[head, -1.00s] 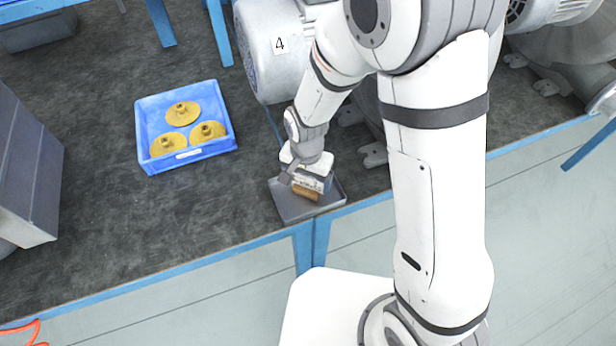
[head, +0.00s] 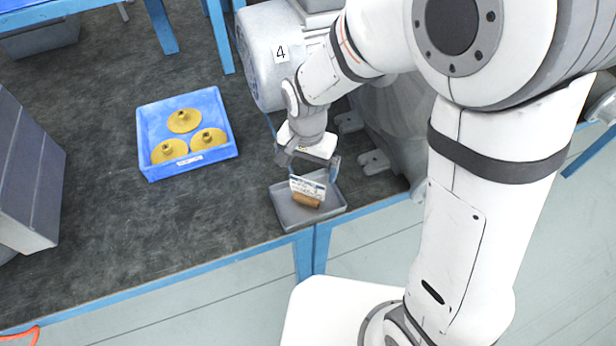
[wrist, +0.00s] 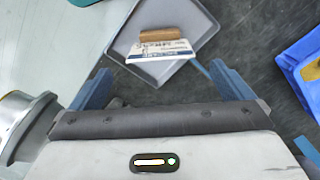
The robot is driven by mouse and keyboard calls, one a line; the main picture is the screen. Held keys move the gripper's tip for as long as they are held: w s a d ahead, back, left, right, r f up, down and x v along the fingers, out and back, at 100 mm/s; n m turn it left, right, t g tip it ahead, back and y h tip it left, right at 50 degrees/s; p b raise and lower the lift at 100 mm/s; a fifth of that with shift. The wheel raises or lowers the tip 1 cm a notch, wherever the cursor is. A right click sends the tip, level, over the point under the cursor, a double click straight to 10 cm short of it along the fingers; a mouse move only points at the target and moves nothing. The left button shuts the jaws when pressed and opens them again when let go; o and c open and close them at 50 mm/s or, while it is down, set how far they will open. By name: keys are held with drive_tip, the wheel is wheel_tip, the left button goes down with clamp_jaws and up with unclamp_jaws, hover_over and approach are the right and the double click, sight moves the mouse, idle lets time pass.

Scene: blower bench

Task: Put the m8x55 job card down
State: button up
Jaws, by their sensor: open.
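The job card (head: 307,187) is a small white card with print and a blue edge, standing in a brown wooden block (head: 306,200). Card and block rest in a shallow grey tray (head: 285,213) at the bench's front edge. In the wrist view the card (wrist: 160,51) and the brown block (wrist: 173,34) show in the grey tray (wrist: 196,24). My gripper (head: 308,168) is just above and behind the card in the head view. Its blue fingers (wrist: 160,88) are wide apart, with nothing between them, and the card lies beyond the fingertips. The card's print is too small to read.
A blue bin (head: 188,167) with several yellow flanged parts stands left of the tray. A grey motor marked 4 (head: 268,65) stands behind my gripper. A grey cabinet (head: 28,175) is at the far left. Dark bench top between bin and cabinet is clear.

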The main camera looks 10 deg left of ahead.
drive_tip(key=d+r+t, duration=0.1)
drive_tip(key=d+r, duration=0.9)
drive_tip(key=d, duration=0.2)
drive_tip(key=s+d+r+n+t, duration=0.1)
drive_tip(key=s+d+r+n, duration=0.1)
drive_tip(key=s+d+r, duration=0.2)
drive_tip(key=s+d, duration=0.3)
drive_tip(key=d, duration=0.4)
drive_tip(key=shift+s+d+r+t, duration=0.3)
drive_tip(key=shift+s+t, duration=0.1)
